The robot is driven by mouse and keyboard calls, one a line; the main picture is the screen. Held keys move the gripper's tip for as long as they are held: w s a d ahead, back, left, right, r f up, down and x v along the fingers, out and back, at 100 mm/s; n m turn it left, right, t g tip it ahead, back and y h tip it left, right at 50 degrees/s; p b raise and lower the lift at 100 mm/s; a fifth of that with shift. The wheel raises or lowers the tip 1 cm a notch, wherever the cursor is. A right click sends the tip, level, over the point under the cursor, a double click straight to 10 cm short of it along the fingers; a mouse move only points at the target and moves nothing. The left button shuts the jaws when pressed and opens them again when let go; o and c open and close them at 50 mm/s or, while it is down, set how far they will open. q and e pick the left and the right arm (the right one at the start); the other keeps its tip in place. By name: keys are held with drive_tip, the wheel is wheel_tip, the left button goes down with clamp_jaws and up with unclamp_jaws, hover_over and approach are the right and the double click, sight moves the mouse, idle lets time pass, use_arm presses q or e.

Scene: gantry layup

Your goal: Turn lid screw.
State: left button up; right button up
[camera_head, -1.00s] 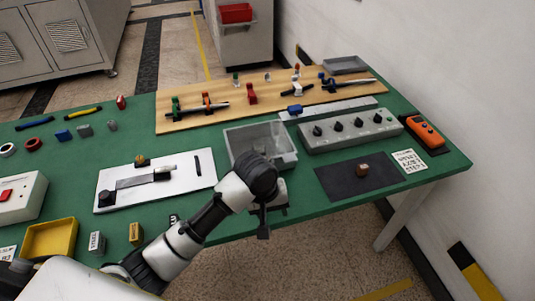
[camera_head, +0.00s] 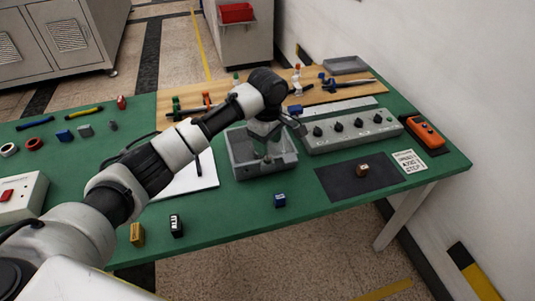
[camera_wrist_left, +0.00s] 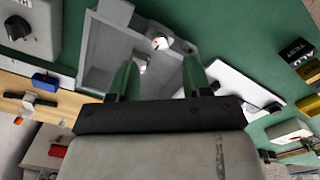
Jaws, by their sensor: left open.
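A grey open-topped box (camera_head: 268,172) stands on the green table near the middle; its grey walls also show in the wrist view (camera_wrist_left: 100,45). In the wrist view a small round pale metal piece (camera_wrist_left: 160,43) with a reddish spot sits at the box's far edge; I cannot tell for sure that it is the lid screw. My left gripper (camera_head: 264,150) is over the box, pointing down. Its two green fingers stand apart in the wrist view (camera_wrist_left: 158,73), with nothing between them. The round piece lies beyond the fingertips. My right gripper is not in view.
A grey panel with black knobs (camera_head: 345,133) stands right of the box. A dark mat (camera_head: 340,185) with a small brown block (camera_head: 362,170) lies further right. My left arm partly hides a white plate (camera_head: 200,182).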

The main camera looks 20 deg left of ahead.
sight(268, 158)
use_arm(q)
drive_tip(key=shift+f, duration=2.8)
